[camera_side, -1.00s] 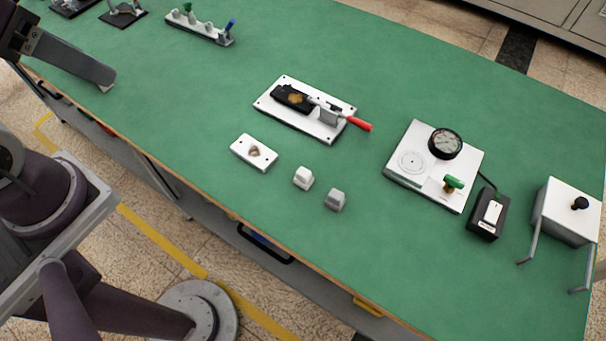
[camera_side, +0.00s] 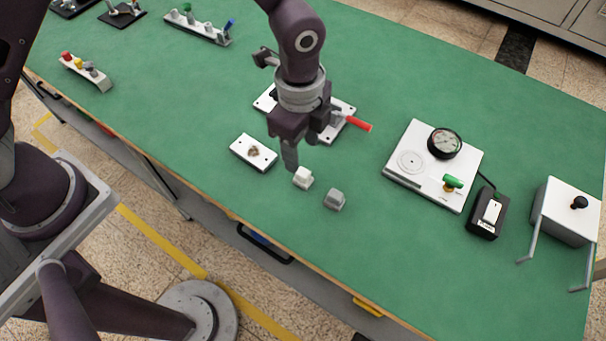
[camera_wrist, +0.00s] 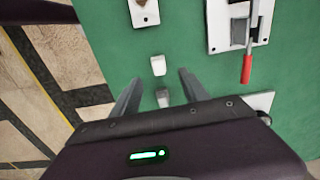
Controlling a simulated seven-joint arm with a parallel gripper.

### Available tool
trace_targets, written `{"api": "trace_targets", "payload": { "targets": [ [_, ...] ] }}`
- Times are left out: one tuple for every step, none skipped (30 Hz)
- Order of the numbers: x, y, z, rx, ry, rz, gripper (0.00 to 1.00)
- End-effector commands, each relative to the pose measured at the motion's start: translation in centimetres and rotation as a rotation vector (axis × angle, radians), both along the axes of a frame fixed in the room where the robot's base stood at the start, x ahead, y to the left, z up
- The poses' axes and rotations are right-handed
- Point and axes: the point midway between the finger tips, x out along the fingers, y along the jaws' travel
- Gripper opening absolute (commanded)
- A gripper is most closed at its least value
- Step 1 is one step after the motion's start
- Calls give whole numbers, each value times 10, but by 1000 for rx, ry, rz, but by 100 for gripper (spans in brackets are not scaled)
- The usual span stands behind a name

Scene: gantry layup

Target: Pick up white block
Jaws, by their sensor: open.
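The white block (camera_side: 303,178) sits on the green table, near its front edge. A grey block (camera_side: 334,199) stands just to its right and nearer the front edge. My gripper (camera_side: 300,155) is above the table, just behind and above the white block, with its fingers pointing down. In the wrist view the white block (camera_wrist: 158,65) lies ahead of the fingertips, and the grey block (camera_wrist: 163,98) shows between the two open fingers (camera_wrist: 158,78). Nothing is held, and neither block appears touched.
A white plate (camera_side: 253,153) with a hole lies left of the blocks. A toggle clamp with a red handle (camera_side: 357,123) stands behind, partly hidden by my gripper. A gauge panel (camera_side: 417,178), a switch box (camera_side: 487,214) and a white box (camera_side: 568,212) stand right. The table front is clear.

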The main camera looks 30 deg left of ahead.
Motion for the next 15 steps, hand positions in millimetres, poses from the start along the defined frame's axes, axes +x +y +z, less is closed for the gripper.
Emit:
{"api": "trace_targets", "payload": {
  "targets": [
    [-2, -4, -11, 4, 10, -26, 53],
    [-2, -5, -15, 6, 14, -37, 53],
    [-3, -6, -21, 6, 16, -45, 53],
    [-3, -6, -25, 7, 17, -46, 53],
    [-3, -6, -29, 7, 17, -46, 53],
    [-3, -5, -34, 7, 17, -44, 53],
    [-3, -5, -39, 7, 17, -43, 53],
    [-3, -5, -44, 8, 18, -43, 53],
    [-3, -4, -52, 8, 18, -43, 53],
    [-3, -4, -58, 9, 19, -43, 53],
    [-2, -4, -64, 8, 18, -42, 53],
    [-2, -4, -71, 8, 18, -41, 53],
    [-2, -4, -76, 7, 18, -40, 53],
    [-2, -4, -80, 7, 17, -40, 53],
    [-2, -4, -83, 7, 16, -41, 53]
  ]
}}
